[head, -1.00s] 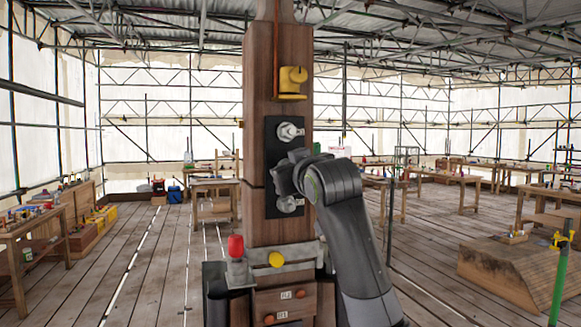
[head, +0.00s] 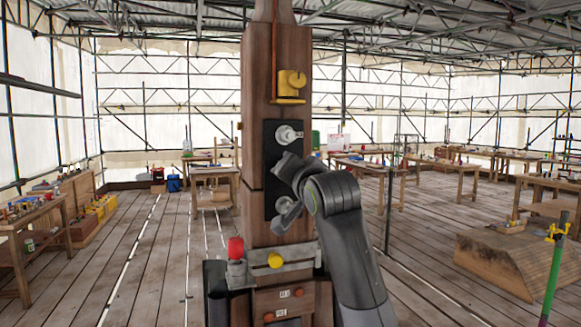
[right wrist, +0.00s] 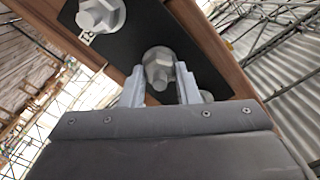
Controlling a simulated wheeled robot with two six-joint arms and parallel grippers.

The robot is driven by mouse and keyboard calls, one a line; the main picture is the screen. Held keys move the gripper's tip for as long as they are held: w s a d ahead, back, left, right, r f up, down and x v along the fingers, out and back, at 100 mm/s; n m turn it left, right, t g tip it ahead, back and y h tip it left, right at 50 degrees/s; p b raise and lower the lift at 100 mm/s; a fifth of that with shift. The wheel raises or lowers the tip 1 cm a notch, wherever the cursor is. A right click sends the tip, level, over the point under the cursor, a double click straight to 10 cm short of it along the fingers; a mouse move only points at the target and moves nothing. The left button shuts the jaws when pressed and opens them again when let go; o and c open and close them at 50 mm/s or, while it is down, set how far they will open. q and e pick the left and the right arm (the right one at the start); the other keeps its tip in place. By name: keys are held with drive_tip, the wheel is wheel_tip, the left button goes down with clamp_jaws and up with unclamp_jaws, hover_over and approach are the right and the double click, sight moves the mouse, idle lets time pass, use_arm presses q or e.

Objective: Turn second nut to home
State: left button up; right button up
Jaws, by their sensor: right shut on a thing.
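A black plate (head: 271,150) on the wooden post carries a column of grey hex nuts. The top nut (head: 289,134) is clear in the head view. The lowest nut (head: 282,205) is partly covered by my right gripper, and shows at the upper left of the right wrist view (right wrist: 100,14). The second nut (right wrist: 158,56) sits between my right fingers in the right wrist view; in the head view the gripper hides it. My right gripper (right wrist: 160,70) is shut on this nut, one finger on each side. My left gripper is not in view.
A yellow fitting (head: 291,85) sits on the post above the plate. Workbenches stand well back on both sides, with open plank floor between.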

drive_tip(key=m+p, duration=0.1)
drive_tip(key=m, duration=0.1)
drive_tip(key=m+p, duration=0.2)
drive_tip(key=m, duration=0.1)
drive_tip(key=shift+f+m, duration=0.3)
idle(0.4)
drive_tip(key=o, duration=1)
drive_tip(key=shift+c, duration=0.2)
drive_tip(key=shift+r, duration=0.1)
drive_tip(key=shift+s, duration=0.1)
